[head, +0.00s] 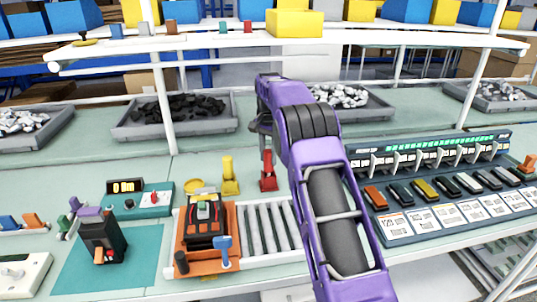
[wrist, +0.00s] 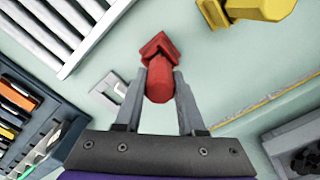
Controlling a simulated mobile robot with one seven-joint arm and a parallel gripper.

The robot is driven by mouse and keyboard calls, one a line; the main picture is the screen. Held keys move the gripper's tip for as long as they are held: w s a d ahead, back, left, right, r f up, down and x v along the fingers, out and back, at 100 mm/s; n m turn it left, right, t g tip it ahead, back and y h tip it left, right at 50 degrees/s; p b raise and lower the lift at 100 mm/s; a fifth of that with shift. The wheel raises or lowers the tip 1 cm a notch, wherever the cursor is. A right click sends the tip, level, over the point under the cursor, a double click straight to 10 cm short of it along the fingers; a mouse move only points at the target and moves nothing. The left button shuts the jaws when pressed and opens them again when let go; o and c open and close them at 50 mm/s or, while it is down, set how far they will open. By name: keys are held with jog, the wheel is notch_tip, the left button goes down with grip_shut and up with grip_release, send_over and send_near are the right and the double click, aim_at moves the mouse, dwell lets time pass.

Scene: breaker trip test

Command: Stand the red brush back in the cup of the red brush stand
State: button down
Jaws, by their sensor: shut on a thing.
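My gripper (head: 264,132) is shut on the red brush (wrist: 172,88), with one finger on each side of its red body. In the wrist view a wider square red part shows just beyond the fingertips. In the head view the red brush stand (head: 268,184) is on the table straight below my gripper, in line with red that reaches up to the fingers. I cannot tell whether the brush's lower end is inside the cup or above it. My arm hides the area to the right.
Rollers (head: 262,228) lie in front. The breaker panel (head: 440,195) is right. A shelf post (head: 163,100) and trays stand behind.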

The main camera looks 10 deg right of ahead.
jog(key=shift+f, duration=0.35)
jog(key=shift+c, duration=2.1)
grip_release()
notch_tip(320, 180, up, 12)
jog(key=shift+f+p, duration=0.1)
jog(key=shift+p, duration=1.1)
